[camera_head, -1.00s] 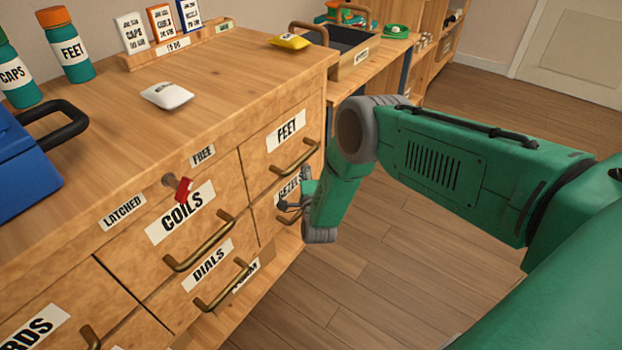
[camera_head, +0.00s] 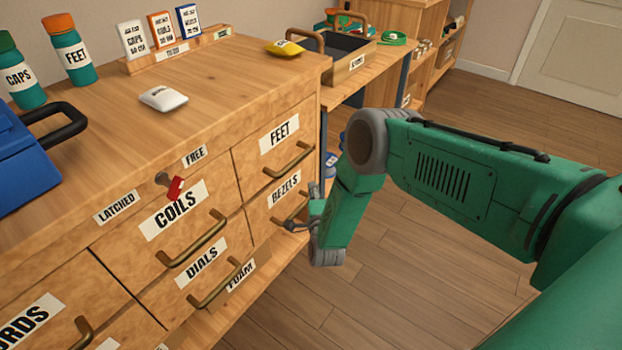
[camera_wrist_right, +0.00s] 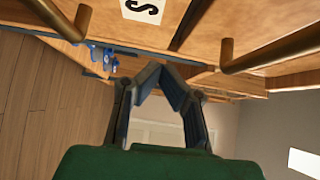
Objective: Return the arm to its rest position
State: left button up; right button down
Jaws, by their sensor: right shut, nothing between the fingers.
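My right arm (camera_head: 450,180) is green and comes in from the right in the head view, bent down at the elbow and wrist. My right gripper (camera_head: 292,226) is beside the bezels drawer handle, in front of the cabinet. In the right wrist view the right gripper (camera_wrist_right: 160,68) has its fingertips together with nothing between them. Brass drawer handles (camera_wrist_right: 270,52) pass close on either side of it in that view. Whether the gripper touches a handle cannot be told. My left gripper is out of view.
A red latch (camera_head: 175,188) sits above the coils drawer. Floor (camera_head: 400,270) right of the cabinet is clear.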

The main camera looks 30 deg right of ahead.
jog(key=s+a+r+n+g+y+p, duration=0.1)
jog(key=s+a+n+g+y+p, duration=0.35)
jog(key=s, duration=0.45)
jog(key=s+a+r+n+g+y+p, duration=0.1)
jog(key=s+a+n+g+y+p, duration=0.15)
jog(key=s+a+n, duration=0.4)
pick_arm(q)
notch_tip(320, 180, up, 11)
jog(key=p, duration=0.3)
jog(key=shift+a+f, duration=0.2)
pick_arm(e)
jog(key=s+d+r+n+g, duration=0.1)
jog(key=s+r+n+g, duration=0.1)
jog(key=s, duration=0.6)
jog(key=s+d+r+n+g, duration=0.1)
jog(key=s+r+n+g, duration=0.2)
jog(key=s+n, duration=0.3)
jog(key=s+d+r+n+g, duration=0.2)
jog(key=s+r+n+g, duration=0.1)
jog(key=s, duration=0.8)
jog(key=shift+r+n+g, duration=0.2)
jog(key=shift+n+g, duration=0.3)
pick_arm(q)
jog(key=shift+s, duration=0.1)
pick_arm(e)
jog(key=shift+w, duration=0.1)
